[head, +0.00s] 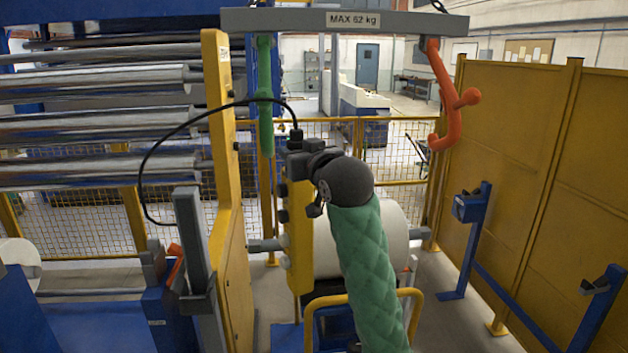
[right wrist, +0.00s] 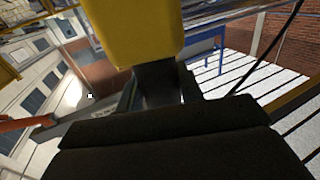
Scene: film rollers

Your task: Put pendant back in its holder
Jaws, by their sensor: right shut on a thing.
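The yellow pendant (head: 299,238) with dark buttons along its left side hangs upright below my right gripper (head: 298,160) in the head view. A black cable leaves its top and loops left. My right gripper is shut on the pendant near its upper end; the dark wrist hides part of the grip. In the right wrist view the pendant (right wrist: 135,30) fills the top centre, against the grey fingers (right wrist: 158,85). I cannot clearly pick out the holder; a grey upright with a bracket (head: 190,240) stands left of the yellow column. My left gripper is not in view.
A yellow column (head: 222,200) stands close left of the pendant, beside steel rollers (head: 100,80). A grey beam (head: 290,20) with a green hook (head: 265,100) and an orange hook (head: 442,95) hangs above. A white roll (head: 385,240) is behind; yellow panels (head: 545,170) close the right.

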